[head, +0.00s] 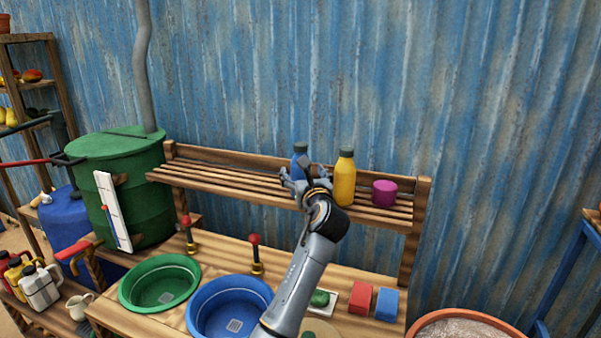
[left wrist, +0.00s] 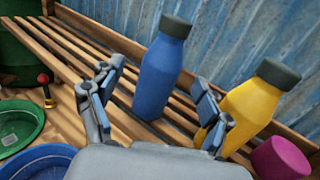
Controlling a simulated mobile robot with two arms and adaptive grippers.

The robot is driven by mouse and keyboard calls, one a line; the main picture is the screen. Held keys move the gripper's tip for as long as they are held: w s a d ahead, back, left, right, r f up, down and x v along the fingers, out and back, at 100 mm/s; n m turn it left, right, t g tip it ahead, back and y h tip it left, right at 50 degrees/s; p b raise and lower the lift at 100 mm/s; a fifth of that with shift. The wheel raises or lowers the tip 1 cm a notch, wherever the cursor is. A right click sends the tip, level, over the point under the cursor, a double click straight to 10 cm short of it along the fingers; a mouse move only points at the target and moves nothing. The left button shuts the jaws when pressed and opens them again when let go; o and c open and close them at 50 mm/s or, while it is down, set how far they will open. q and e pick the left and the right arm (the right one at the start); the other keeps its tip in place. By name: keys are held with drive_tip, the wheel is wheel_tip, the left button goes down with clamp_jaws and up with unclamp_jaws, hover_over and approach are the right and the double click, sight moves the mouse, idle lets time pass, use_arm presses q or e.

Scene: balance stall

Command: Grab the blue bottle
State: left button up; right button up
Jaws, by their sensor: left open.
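The blue bottle (head: 299,152) with a dark cap stands upright on the slatted wooden shelf (head: 230,184), its lower part hidden behind my left gripper in the head view. My left gripper (head: 305,173) is open and empty in front of it. In the left wrist view the blue bottle (left wrist: 162,76) stands beyond and between the two spread fingers of the left gripper (left wrist: 157,88). Its base rests on the slats. I cannot tell whether any finger touches it. My right gripper is in neither view.
A yellow bottle (head: 345,180) stands close to the right of the blue one, near the right finger. A magenta cylinder (head: 384,193) stands further right. Below are a green basin (head: 128,300) and a blue basin (head: 194,325). The shelf's left stretch is clear.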

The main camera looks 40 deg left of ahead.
use_arm(q)
drive_tip(key=shift+w+a, duration=0.35)
drive_tip(key=shift+p+x, duration=0.8)
drive_tip(key=shift+x, duration=1.5)
drive_tip(key=shift+d+f, duration=0.15)
drive_tip(key=shift+d, duration=0.05)
drive_tip(key=c, duration=1.5)
